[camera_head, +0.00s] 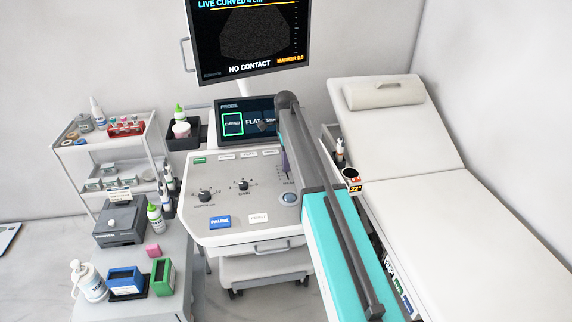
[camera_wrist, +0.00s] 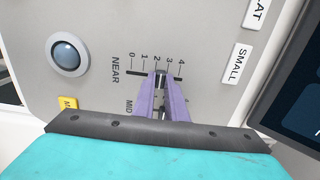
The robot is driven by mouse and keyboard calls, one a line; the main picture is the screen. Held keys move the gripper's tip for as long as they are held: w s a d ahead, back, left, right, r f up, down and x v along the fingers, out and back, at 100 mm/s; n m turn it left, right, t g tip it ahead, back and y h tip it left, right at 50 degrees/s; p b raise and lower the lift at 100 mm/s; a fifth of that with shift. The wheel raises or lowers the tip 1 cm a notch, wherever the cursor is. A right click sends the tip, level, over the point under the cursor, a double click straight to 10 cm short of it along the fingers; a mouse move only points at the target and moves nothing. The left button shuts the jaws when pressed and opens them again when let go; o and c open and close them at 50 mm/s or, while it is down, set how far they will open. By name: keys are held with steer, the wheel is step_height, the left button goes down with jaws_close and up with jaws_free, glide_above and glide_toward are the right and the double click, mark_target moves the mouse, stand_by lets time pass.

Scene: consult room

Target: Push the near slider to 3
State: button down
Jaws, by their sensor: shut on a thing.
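The control panel (camera_head: 228,215) of the ultrasound cart carries slider scales, seen close in the wrist view. The near slider's track (camera_wrist: 140,73) runs beside the label NEAR and the marks 0 to 4. My gripper (camera_wrist: 161,76) has its two purple fingertips close together over this track, around the 2 to 3 marks. It is shut on the near slider's knob, which is mostly hidden between the tips. Its exact reading is hard to tell. In the head view my gripper (camera_head: 285,160) reaches down to the panel's right side, and my arm hides part of it.
A round blue trackball (camera_wrist: 67,54) lies beyond the scale's 0 end. A SMALL button (camera_wrist: 237,64) lies past the 4 end. The MID scale sits close beside the near track. The exam bed (camera_head: 450,200) stands right of the cart, and a screen (camera_head: 248,40) rises behind.

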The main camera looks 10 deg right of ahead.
steer(key=shift+w, duration=0.55)
steer(key=c, duration=1.8)
jaws_free()
steer(key=shift+o, duration=0.2)
steer(key=shift+r, duration=0.1)
step_height(320, 180, up, 14)
steer(key=b, duration=0.2)
steer(key=shift+f+b, duration=0.2)
steer(key=shift+b, duration=0.2)
